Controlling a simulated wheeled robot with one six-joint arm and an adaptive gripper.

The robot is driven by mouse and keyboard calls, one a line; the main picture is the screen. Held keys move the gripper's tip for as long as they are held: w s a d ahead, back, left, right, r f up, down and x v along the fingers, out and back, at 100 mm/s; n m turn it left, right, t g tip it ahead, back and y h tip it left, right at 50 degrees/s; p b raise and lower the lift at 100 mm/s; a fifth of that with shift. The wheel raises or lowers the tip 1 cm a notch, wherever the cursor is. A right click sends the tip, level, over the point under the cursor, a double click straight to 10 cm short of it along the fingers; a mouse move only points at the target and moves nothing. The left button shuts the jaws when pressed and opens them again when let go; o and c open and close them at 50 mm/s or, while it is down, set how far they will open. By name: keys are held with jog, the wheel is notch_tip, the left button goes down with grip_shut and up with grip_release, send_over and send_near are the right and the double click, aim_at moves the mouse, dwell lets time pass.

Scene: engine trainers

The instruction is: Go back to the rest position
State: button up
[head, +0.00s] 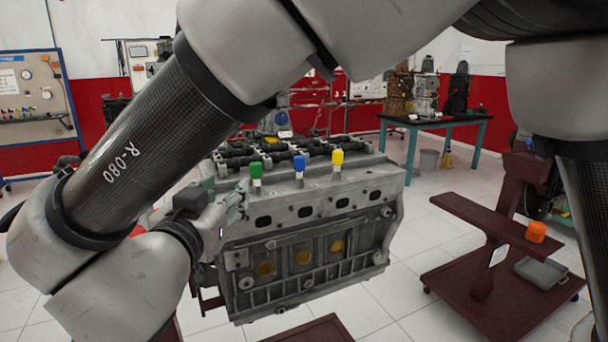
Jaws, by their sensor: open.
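My gripper (232,208) shows in the head view at the left end of the grey engine block (300,232). It is open, and nothing shows between its fingers. It is just below and left of a green-capped piece (256,172) on the block's top edge. A blue-capped piece (299,166) and a yellow-capped piece (337,160) stand upright to its right along the same edge. My arm crosses the upper left of the view and hides part of the room behind it. Whether the gripper touches the block I cannot tell.
A dark red wheeled stand (490,262) at the right bears an orange object (536,231) and a grey tray (541,271). A table with teal legs (411,152) holds engine parts at the back. A panel board (35,95) stands far left. Tiled floor is free between block and stand.

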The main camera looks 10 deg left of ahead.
jog(key=s+a+f+n+g+y, duration=0.3)
jog(key=a+f+n+g+y, duration=0.1)
jog(key=a+g+y, duration=0.15)
jog(key=s+a+f+n+g+y, duration=0.3)
jog(key=a+f+g+y, duration=0.15)
jog(key=a, duration=0.25)
jog(key=w+d+n+g+h, duration=0.1)
jog(key=w+d+g+h, duration=0.2)
jog(key=d, duration=1.7)
jog(key=w+d+g+h, duration=0.3)
jog(key=w+d, duration=0.1)
jog(key=d, duration=1.6)
jog(key=s+d+r+m+t+h, duration=0.1)
jog(key=s+d+r+m+h, duration=0.1)
jog(key=d, duration=1.1)
jog(key=s+d+r+m+t+h, duration=0.1)
jog(key=d+m, duration=0.4)
jog(key=d, duration=0.9)
notch_tip(320, 180, up, 2)
jog(key=shift+s+d+r+t+h, duration=0.15)
jog(key=shift+s+d+t+h, duration=0.25)
jog(key=shift+s, duration=0.65)
jog(key=shift+a, duration=0.1)
